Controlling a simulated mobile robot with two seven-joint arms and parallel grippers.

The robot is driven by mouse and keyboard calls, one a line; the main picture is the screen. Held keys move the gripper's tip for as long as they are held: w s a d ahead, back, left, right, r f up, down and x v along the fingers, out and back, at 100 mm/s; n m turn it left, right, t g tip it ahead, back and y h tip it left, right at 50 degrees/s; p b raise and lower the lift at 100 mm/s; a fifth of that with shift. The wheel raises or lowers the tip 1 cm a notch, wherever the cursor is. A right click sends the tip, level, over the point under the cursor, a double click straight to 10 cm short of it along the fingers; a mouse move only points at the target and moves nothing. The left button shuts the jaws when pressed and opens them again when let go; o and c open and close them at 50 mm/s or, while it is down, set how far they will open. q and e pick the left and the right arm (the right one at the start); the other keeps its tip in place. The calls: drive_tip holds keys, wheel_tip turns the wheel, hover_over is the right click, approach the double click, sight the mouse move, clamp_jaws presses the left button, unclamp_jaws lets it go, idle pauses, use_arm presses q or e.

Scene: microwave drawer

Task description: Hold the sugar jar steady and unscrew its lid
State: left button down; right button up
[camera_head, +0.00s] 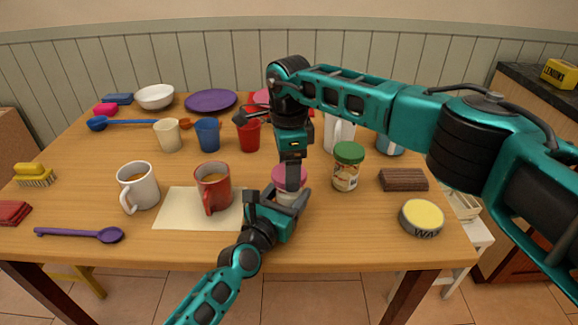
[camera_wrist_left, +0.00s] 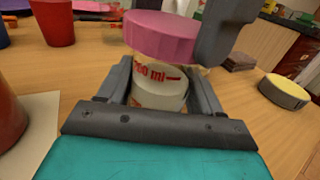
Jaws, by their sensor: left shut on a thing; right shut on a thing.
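The sugar jar (camera_head: 287,196) stands on the table near its front edge, mostly hidden by my grippers in the head view. In the left wrist view its pale body (camera_wrist_left: 160,88) with red "ml" lettering sits between the two fingers of my left gripper (camera_wrist_left: 160,92), which is shut on it. The jar's pink lid (camera_head: 289,175) is on top, and it shows large in the wrist view (camera_wrist_left: 160,36). My right gripper (camera_head: 292,172) comes down from above and is shut on the lid.
A red mug (camera_head: 213,187) stands on a cream sheet (camera_head: 178,221) left of the jar, beside a white mug (camera_head: 138,188). A green-lidded jar (camera_head: 347,167), a brown block (camera_head: 403,180) and a yellow-topped round tin (camera_head: 421,217) stand to the right. Several cups stand behind.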

drive_tip(key=n, duration=0.5)
drive_tip(key=shift+n, duration=0.4)
drive_tip(key=n, duration=0.5)
drive_tip(key=shift+n, duration=0.3)
drive_tip(key=shift+r, duration=0.2)
drive_tip(key=shift+r, duration=0.95)
drive_tip(key=shift+r, duration=2)
use_arm(q)
drive_tip(key=shift+c, duration=0.5)
unclamp_jaws()
